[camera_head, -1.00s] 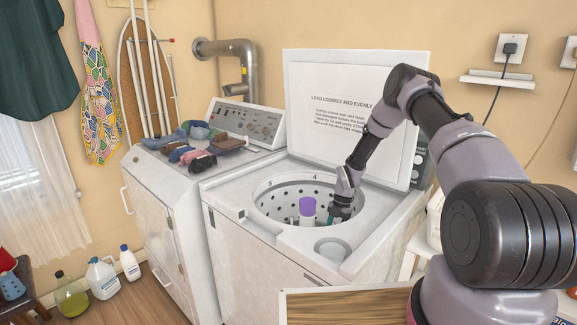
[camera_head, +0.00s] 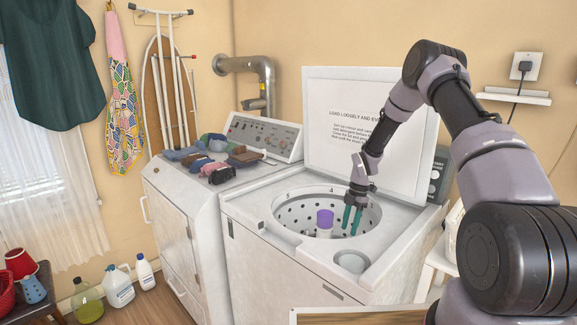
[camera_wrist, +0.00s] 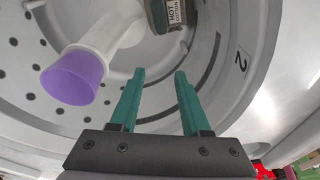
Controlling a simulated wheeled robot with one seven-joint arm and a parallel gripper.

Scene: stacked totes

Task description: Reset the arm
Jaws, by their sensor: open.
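My gripper (camera_head: 352,219) is at the drum opening of the top-loading washer (camera_head: 290,262), beside the agitator's purple cap (camera_head: 325,218). Its two teal fingers point down, are spread apart and hold nothing. In the wrist view my gripper (camera_wrist: 158,95) also shows open, with empty space between the fingers. The purple cap (camera_wrist: 72,78) tops the white agitator post (camera_wrist: 105,38) to the left of the fingers.
The washer's raised lid (camera_head: 330,140) stands behind my arm. A neighbouring machine (camera_head: 180,225) bears folded clothes (camera_head: 205,158) at the left. Bottles (camera_head: 118,285) stand on the floor. A small shelf with an outlet (camera_head: 515,96) is on the right wall.

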